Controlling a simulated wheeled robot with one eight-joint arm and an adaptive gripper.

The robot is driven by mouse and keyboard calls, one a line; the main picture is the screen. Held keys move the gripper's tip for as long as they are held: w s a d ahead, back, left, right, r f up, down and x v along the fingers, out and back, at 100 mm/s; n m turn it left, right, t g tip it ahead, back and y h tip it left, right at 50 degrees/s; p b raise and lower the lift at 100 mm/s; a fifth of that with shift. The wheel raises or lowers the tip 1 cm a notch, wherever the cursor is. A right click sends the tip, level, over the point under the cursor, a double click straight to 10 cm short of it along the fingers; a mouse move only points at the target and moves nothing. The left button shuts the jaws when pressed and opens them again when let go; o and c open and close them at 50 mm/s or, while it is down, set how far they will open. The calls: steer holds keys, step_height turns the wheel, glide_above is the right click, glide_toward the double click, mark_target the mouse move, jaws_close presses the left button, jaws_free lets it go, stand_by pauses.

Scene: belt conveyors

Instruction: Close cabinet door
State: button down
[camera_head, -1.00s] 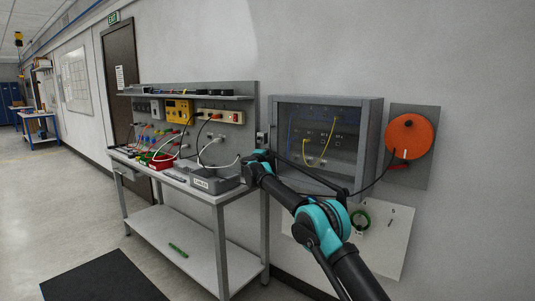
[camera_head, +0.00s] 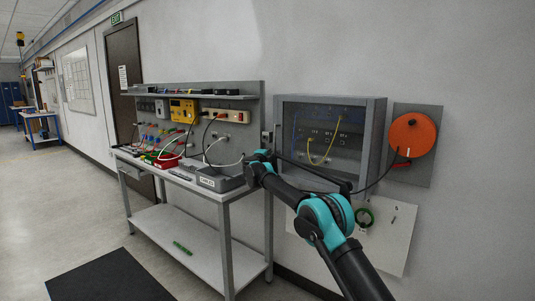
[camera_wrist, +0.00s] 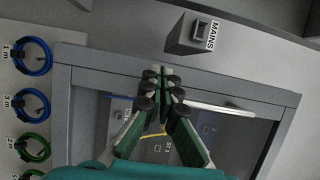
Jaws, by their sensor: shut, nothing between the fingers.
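The grey wall cabinet (camera_head: 377,140) with a dark glass door (camera_head: 305,118) hangs right of the workbench. Yellow and blue cables show through the glass. The door looks flush with its frame, or nearly so; I cannot tell if a small gap is left. In the wrist view the cabinet frame (camera_wrist: 88,78) appears turned sideways. My gripper (camera_wrist: 160,76) is shut and empty, its fingertips over the frame bar at the door's edge. Whether they touch it is unclear. A pale bar (camera_wrist: 222,108), perhaps a handle, lies right of the fingers. In the head view my arm hides the cabinet's lower edge.
An orange reel (camera_head: 412,135) is on the wall to the right. A box labelled MAINS (camera_wrist: 192,33) sits beside the cabinet. Coiled cables (camera_wrist: 33,55) hang on a white panel.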

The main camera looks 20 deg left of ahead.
steer(key=s+a, duration=0.3)
steer(key=s, duration=0.7)
steer(key=w+d+r+n+y, duration=0.3)
steer(key=d+r+n+y, duration=0.4)
steer(key=d, duration=0.5)
steer(key=s+d+f+n+g+y, duration=0.1)
steer(key=s+d+n+g, duration=0.35)
steer(key=d, duration=0.95)
steer(key=s+d+f+n+g+h, duration=0.2)
steer(key=s+d+f+g+h, duration=0.1)
steer(key=s+d+f, duration=0.8)
steer(key=s+d+f+n+g+h, duration=0.1)
steer(key=s+d+f+g+h, duration=0.2)
steer(key=s+d+f, duration=0.8)
steer(key=s+d+f+n+g+h, duration=0.2)
steer(key=s+d+f, duration=1)
steer(key=s+d, duration=0.9)
steer(key=s+g+h, duration=0.1)
steer(key=s, duration=0.3)
steer(key=shift+s+n, duration=0.2)
steer(key=shift+n, duration=0.15)
